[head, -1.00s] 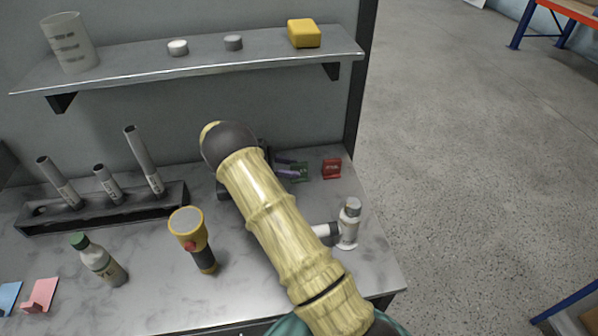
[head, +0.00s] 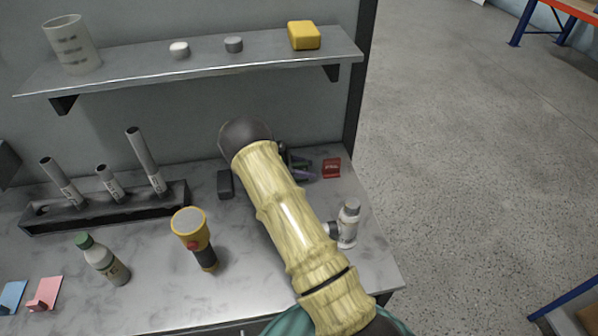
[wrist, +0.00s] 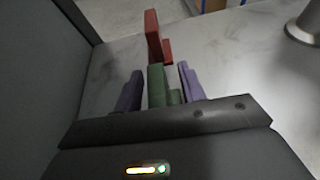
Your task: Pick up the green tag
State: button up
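The green tag (wrist: 156,86) stands upright in the wrist view, with a small foot at its right. My gripper (wrist: 160,72) is open. One purple finger shows on each side of the green tag, with a narrow gap on the left and a somewhat wider one on the right. I cannot tell how deep the tag sits between the fingers.
A red tag (head: 331,168) stands just beyond the green one. A white bottle (head: 348,224) stands right of my arm. A yellow flashlight (head: 192,236), a green-capped bottle (head: 101,260) and a tube rack (head: 110,212) stand left. A shelf (head: 200,69) runs above.

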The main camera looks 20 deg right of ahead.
aim_at(305, 163)
grip_shut()
notch_tip(305, 163, up, 10)
jog(key=shift+r+b, duration=0.1)
jog(key=shift+b, duration=0.55)
dwell(0.5)
